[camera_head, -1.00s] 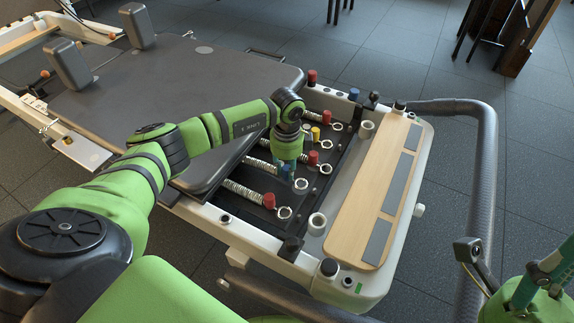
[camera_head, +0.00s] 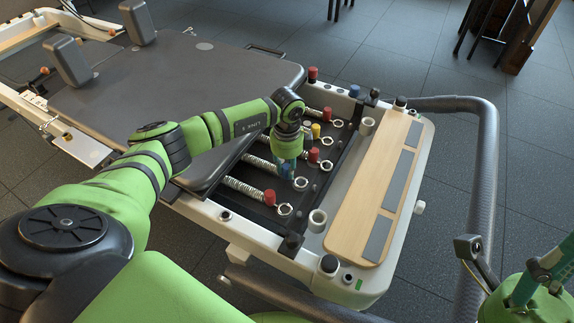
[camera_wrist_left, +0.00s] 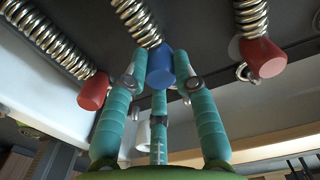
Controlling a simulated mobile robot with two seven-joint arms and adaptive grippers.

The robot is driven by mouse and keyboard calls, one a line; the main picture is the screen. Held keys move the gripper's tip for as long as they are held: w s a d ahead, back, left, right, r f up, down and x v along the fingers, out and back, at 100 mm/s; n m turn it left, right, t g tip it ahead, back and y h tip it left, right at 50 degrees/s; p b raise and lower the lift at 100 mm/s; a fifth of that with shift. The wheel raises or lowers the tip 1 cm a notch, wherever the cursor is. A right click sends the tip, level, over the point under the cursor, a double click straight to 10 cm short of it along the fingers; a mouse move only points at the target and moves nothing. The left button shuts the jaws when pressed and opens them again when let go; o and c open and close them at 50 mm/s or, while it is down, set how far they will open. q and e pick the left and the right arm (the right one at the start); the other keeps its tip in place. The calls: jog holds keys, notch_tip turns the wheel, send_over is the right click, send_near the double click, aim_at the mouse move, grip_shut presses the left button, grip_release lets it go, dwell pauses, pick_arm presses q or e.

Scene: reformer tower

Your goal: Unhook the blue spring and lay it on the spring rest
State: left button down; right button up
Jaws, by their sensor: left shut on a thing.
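My left gripper (camera_head: 286,170) is low over the spring bed and shut on the blue end cap (camera_wrist_left: 160,66) of the blue spring. The left wrist view shows the teal fingers around this cap, with the silver coil (camera_wrist_left: 138,22) running up from it. In the head view the cap is mostly hidden by the fingers. A metal ring (camera_head: 301,184) lies just right of the fingertips; the cap looks apart from it, but the contact is hard to see. My right gripper (camera_head: 540,278) is partly in view at the lower right. I cannot tell which surface is the spring rest.
Neighbouring springs have red caps (camera_head: 269,196) (camera_head: 314,155) and a yellow cap (camera_head: 316,131). Another blue piece (camera_head: 354,92) is at the frame's far end. The padded carriage (camera_head: 190,85) is left, the wooden board (camera_head: 375,190) right, and a curved rail (camera_head: 487,180) beyond it.

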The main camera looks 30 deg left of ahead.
aim_at(287, 167)
pick_arm(q)
jog(key=shift+f, duration=0.25)
jog(key=c, duration=0.6)
grip_release()
jog(key=shift+r, duration=0.1)
jog(key=shift+r+p, duration=2.9)
jog(key=shift+p, duration=0.1)
